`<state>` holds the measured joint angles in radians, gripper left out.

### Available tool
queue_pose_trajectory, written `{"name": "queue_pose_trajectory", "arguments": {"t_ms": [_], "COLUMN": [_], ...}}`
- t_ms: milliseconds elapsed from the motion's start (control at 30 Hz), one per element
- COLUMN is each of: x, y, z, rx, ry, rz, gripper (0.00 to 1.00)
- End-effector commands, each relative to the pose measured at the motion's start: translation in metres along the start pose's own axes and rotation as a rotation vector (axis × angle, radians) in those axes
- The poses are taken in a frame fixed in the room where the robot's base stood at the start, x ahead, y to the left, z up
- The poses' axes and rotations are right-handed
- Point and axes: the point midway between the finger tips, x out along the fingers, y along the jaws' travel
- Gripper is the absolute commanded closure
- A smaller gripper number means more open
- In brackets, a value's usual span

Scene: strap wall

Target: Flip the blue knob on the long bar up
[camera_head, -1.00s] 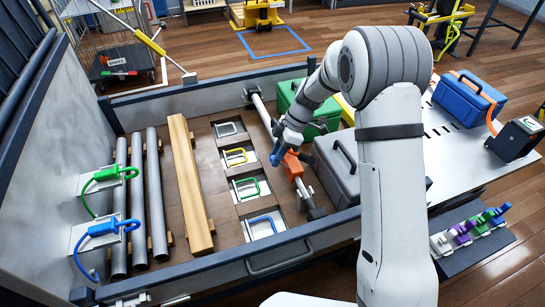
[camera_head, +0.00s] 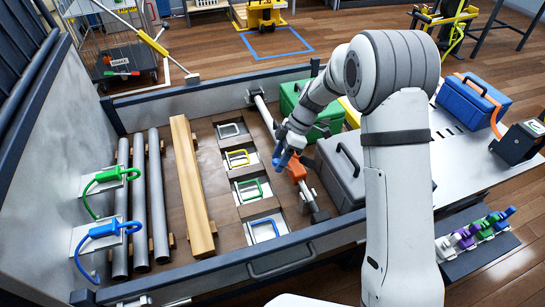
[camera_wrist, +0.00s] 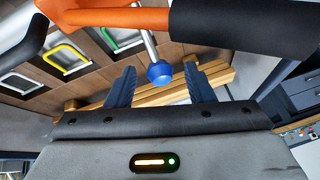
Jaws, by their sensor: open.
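The long bar (camera_head: 264,113) runs along the right side of the truck-bed-like tray, with an orange piece (camera_head: 295,168) on it. In the wrist view an orange part (camera_wrist: 115,17) with a black sleeve (camera_wrist: 240,22) crosses the top. From it a short silver stem ends in a round blue knob (camera_wrist: 160,74). My gripper (camera_wrist: 159,66) is open, its two dark blue fingers on either side of the knob, with gaps on both sides. In the head view my gripper (camera_head: 284,159) is beside the orange piece; I cannot make out the knob there.
A grey case (camera_head: 340,170) and a green case (camera_head: 300,95) stand right of the bar. Floor panels with coloured handles, a wooden beam (camera_head: 190,190) and grey pipes lie to the left. A side wall (camera_head: 285,258) closes the front.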

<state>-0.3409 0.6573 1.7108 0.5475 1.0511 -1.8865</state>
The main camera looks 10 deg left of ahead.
Motion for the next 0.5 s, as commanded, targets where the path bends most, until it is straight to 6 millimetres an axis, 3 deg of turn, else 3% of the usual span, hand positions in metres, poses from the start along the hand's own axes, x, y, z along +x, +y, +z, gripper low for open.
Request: {"name": "queue_pose_trajectory", "arguments": {"t_ms": [500], "x": [-0.071], "y": [-0.001], "z": [0.000], "rx": [0.000], "ry": [-0.001], "rz": [0.002], "gripper": [0.52]}}
